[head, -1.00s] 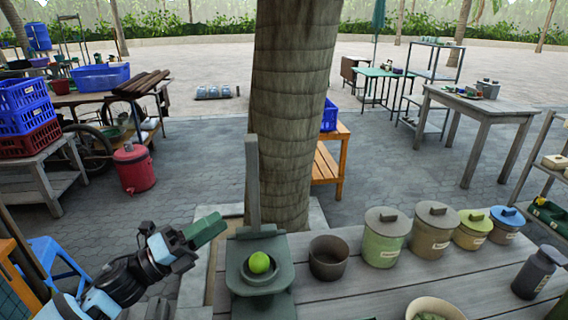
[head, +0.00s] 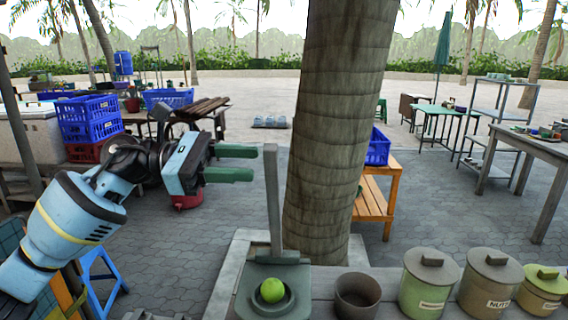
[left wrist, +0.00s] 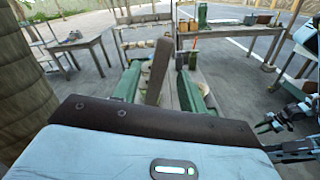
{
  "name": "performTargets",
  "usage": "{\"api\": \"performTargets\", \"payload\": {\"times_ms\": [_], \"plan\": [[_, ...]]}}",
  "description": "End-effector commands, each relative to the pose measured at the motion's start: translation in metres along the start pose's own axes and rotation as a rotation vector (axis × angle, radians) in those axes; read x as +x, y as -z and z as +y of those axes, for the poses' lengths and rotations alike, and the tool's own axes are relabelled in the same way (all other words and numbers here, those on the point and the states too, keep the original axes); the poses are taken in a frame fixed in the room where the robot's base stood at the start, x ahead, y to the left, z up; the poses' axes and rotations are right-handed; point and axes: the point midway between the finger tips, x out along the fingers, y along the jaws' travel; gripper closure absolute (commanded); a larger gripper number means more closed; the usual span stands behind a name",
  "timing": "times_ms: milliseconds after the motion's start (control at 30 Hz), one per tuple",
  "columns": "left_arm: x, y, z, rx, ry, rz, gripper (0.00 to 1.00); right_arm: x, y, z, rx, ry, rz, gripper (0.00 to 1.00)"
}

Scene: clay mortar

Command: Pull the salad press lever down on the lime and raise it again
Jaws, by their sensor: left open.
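The dark green salad press (head: 250,293) stands at the left end of the grey table with a bright green lime (head: 272,290) in its round cup. Its long grey lever (head: 273,200) points straight up. My left gripper (head: 254,163) is open, with its two green fingers level near the top of the lever and their tips just left of it. In the left wrist view the lever (left wrist: 157,72) shows between the spread fingers, not gripped. Dark jointed parts, perhaps my right gripper (left wrist: 268,124), show at that view's right edge; their state is unclear.
A brown clay cup (head: 357,297) stands right of the press, then several lidded jars (head: 430,280). A thick tree trunk (head: 340,130) rises just behind the table. Blue crates (head: 90,120) stand far left. The air around the lever is otherwise clear.

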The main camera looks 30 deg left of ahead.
Motion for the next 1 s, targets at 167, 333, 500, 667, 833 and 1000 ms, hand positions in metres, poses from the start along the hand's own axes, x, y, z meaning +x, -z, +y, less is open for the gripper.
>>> {"api": "performTargets", "payload": {"times_ms": [167,333,500,667,833,1000], "plan": [[0.026,-0.005,0.000,0.003,0.002,-0.005,0.58,-0.008,0.005,-0.001,-0.001,0.000,0.003,0.64],[0.051,-0.005,0.000,0.002,0.001,-0.006,0.58,-0.014,0.005,-0.002,-0.001,-0.001,0.000,0.64],[0.066,-0.003,0.000,0.001,0.001,-0.003,0.58,-0.017,0.006,-0.002,-0.001,-0.001,-0.001,0.64],[0.070,-0.002,0.000,0.000,0.000,-0.003,0.58,-0.017,0.006,-0.002,0.000,-0.001,0.000,0.64],[0.070,-0.001,0.000,-0.001,0.000,-0.003,0.58,-0.016,0.006,-0.002,0.001,-0.001,0.001,0.64],[0.070,-0.001,0.000,-0.001,0.000,-0.002,0.78,-0.016,0.008,-0.002,0.001,-0.002,0.004,0.64]]}}
